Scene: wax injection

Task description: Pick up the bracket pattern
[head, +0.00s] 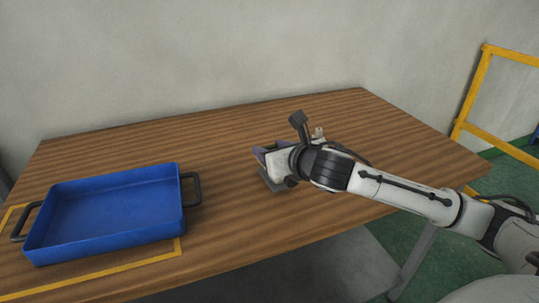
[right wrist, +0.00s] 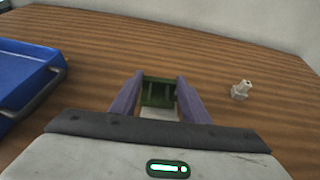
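A dark green bracket-shaped piece (right wrist: 158,91), which I take for the bracket pattern, shows in the right wrist view between the purple fingers of my right gripper (right wrist: 160,80). It spans nearly the whole gap between the fingertips. I cannot tell whether the fingers press on it or only stand beside it. A small pale patch lies just below it in that view. In the head view my right gripper (head: 262,153) is low over the table, right of the tray, and its own wrist hides the green piece. My left gripper is not in view.
A blue tray (head: 108,249) with dark handles stands at the left of the wooden table (head: 235,225), inside yellow tape lines. A small pale fitting (right wrist: 241,90) stands right of the gripper; it also shows behind my wrist in the head view (head: 318,133). The back of the table is clear.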

